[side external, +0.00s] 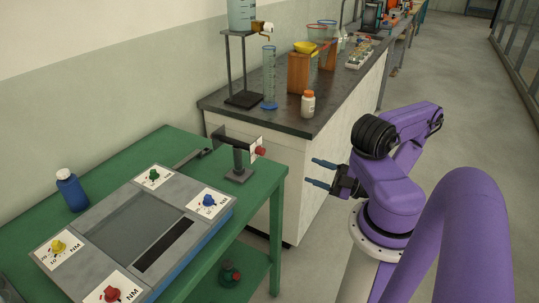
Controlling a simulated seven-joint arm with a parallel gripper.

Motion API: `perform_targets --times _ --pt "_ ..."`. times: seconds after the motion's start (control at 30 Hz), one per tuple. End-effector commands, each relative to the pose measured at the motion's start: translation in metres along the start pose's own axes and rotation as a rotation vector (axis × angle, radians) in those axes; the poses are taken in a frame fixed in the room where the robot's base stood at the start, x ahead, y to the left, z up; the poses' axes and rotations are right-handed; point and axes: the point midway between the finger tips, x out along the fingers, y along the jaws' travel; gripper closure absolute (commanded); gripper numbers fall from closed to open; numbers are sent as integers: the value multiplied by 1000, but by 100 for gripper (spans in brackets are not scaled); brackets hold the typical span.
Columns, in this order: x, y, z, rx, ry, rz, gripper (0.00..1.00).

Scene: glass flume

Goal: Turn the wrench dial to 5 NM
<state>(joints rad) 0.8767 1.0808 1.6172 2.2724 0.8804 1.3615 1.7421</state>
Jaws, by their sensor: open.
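A grey panel box (125,222) lies on the green table and carries dials on white plates. They are a yellow dial (58,246), a red dial (110,294), a green dial (154,175) and a blue dial (208,200). "NM" is readable by the yellow and red ones; pointer settings are too small to read. A red knob (260,151) sits on a white plate at the black stand (239,165). I cannot tell which is the wrench dial. My gripper (321,172) is open and empty, right of the red knob and apart from it, its fingers pointing left.
A blue bottle (71,190) stands at the green table's (146,143) left. A dark-topped bench (325,112) behind holds a measuring cylinder (269,78), a white bottle (308,104) and other glassware. A dark green object (230,274) is on the lower shelf. Air between my gripper and table is clear.

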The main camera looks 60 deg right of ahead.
Motion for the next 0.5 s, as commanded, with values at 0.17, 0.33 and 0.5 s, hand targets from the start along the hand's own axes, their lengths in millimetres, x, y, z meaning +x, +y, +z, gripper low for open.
perform_targets --times 0.17,0.33,0.5 --pt "25 -1 -1 2 5 -5 49" --pt "47 -1 -1 1 5 -5 49" --pt "69 -1 -1 0 5 -6 49"
